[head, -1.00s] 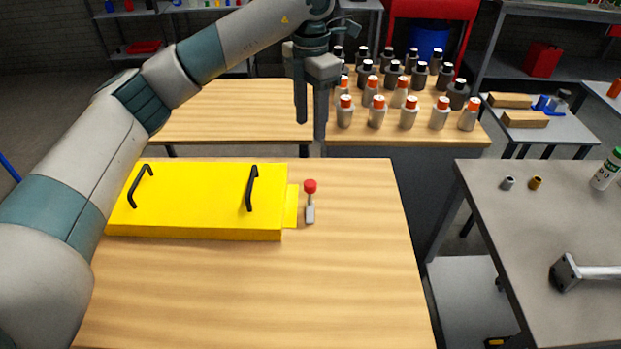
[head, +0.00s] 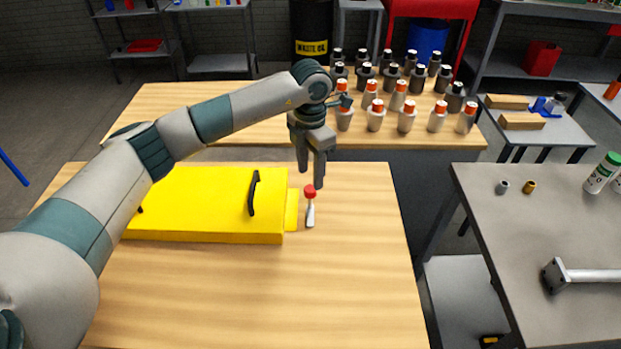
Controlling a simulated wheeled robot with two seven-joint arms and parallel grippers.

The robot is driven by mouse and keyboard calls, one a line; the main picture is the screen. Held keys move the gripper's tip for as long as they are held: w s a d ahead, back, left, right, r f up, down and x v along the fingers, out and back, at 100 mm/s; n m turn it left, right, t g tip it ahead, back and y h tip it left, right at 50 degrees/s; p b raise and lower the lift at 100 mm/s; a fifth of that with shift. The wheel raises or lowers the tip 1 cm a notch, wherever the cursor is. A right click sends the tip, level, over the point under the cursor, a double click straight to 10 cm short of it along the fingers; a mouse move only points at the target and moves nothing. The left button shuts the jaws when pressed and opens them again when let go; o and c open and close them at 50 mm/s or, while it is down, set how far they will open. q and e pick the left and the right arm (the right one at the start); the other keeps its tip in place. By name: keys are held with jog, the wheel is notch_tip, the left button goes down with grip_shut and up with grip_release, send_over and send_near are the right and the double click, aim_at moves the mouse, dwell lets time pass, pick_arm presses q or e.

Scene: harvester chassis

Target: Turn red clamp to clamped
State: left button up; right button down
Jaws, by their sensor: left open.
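The red clamp (head: 310,192) has a red knob on a short grey lever. It stands on the wooden table at the right end of the yellow chassis box (head: 205,205), beside its yellow side tab (head: 291,210). My left gripper (head: 311,180) is open and points down, its fingertips just above and around the red knob. I cannot tell from this view whether the fingers touch the knob. My right gripper is not in view.
A black handle (head: 253,193) stands up from the yellow box near the clamp. Several capped bottles (head: 376,115) stand on the back table. A grey table (head: 530,230) is at the right. The wooden table's front (head: 270,300) is clear.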

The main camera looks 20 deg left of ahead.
aim_at(311, 188)
pick_arm(q)
jog(key=shift+f+p, duration=0.6)
jog(key=shift+f, duration=1.8)
jog(key=shift+c, duration=0.4)
jog(key=c, duration=1)
